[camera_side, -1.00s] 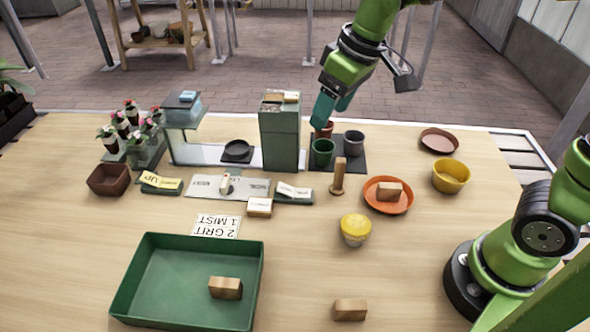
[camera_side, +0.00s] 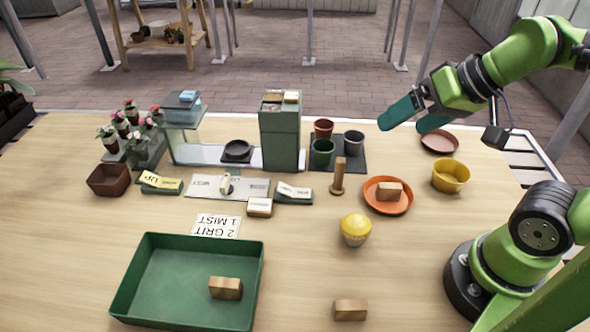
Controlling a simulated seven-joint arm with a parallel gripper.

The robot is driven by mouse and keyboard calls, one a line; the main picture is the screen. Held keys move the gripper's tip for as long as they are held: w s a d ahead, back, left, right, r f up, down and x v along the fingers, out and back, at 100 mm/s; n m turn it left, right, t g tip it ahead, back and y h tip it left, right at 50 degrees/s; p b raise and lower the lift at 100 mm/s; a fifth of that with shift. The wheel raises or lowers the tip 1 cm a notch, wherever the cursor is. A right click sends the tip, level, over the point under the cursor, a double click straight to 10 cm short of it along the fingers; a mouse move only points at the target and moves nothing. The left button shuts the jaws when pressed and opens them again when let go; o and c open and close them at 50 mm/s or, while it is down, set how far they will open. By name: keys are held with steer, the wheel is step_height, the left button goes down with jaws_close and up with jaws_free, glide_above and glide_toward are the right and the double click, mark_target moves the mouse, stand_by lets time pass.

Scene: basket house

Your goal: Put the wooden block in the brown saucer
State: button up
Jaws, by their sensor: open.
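A brown saucer (camera_side: 440,137) lies at the back right of the table; it looks empty. One wooden block (camera_side: 389,191) sits in an orange saucer (camera_side: 376,206) right of centre. Another wooden block (camera_side: 350,310) lies on the bare table at the front. A third wooden block (camera_side: 225,288) lies in the green tray (camera_side: 150,285) at front left. My gripper (camera_side: 402,127) is open and empty, its teal fingers apart, raised at the back right.
A yellow bowl (camera_side: 451,178), a wooden peg (camera_side: 339,178) and a yellow-topped cup (camera_side: 355,229) stand around the orange saucer. Small pots (camera_side: 354,142) stand beside a tall green box (camera_side: 281,135). Labels and flowers are at left.

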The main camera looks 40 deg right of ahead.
steer(key=w+a+f+g+h, duration=0.1)
steer(key=w+a+f+g, duration=0.2)
steer(key=w+a, duration=0.4)
steer(key=w+a+f+g+h, duration=0.1)
steer(key=w+a+f+g, duration=0.3)
steer(key=a, duration=0.5)
steer(key=m+t+h, duration=0.2)
steer(key=m+h, duration=0.1)
steer(key=m, duration=0.4)
glide_above(259, 204)
steer(key=s+a, duration=0.1)
steer(key=a, duration=0.1)
steer(key=f, duration=1.2)
steer(key=shift+s, duration=0.2)
steer(key=shift+g, duration=0.3)
steer(key=x, duration=0.4)
steer(key=shift+w+d, duration=0.15)
steer(key=shift+d, duration=0.15)
steer(key=shift+w+d+f+y, duration=0.1)
steer(key=shift+f+y, duration=0.2)
steer(key=shift+f, duration=0.25)
